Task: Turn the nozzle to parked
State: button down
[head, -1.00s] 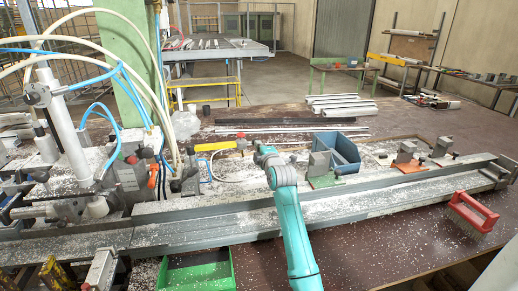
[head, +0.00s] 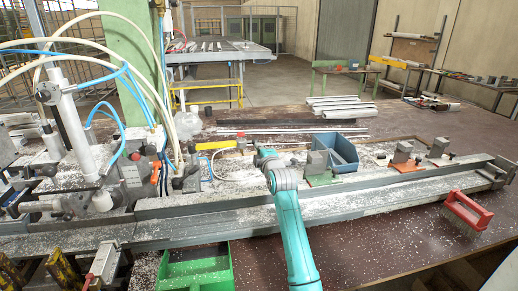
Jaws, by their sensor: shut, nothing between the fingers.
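The end of my teal arm, with my gripper (head: 264,155), is above the far side of the long grey rail (head: 330,207). The fingers are small and partly hidden by the wrist; my gripper is shut and holds nothing. A yellow bar-shaped part (head: 214,145) with a thin pale hose curving below it is left of my gripper, apart from it. I cannot tell surely which part is the nozzle, or how it is turned. The clamp machine (head: 75,130) with a white cylinder and blue and cream hoses stands at the left.
A blue bin (head: 346,152) and several small clamp blocks (head: 403,153) stand right of my gripper, behind the rail. A red-handled brush (head: 468,211) is at the right. A green bin (head: 225,272) is in front. White chips cover much of the rail. Profiles (head: 340,106) lie farther back.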

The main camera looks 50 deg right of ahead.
jog(key=s+d, duration=0.2)
jog(key=s, duration=0.6)
jog(key=shift+s, duration=0.2)
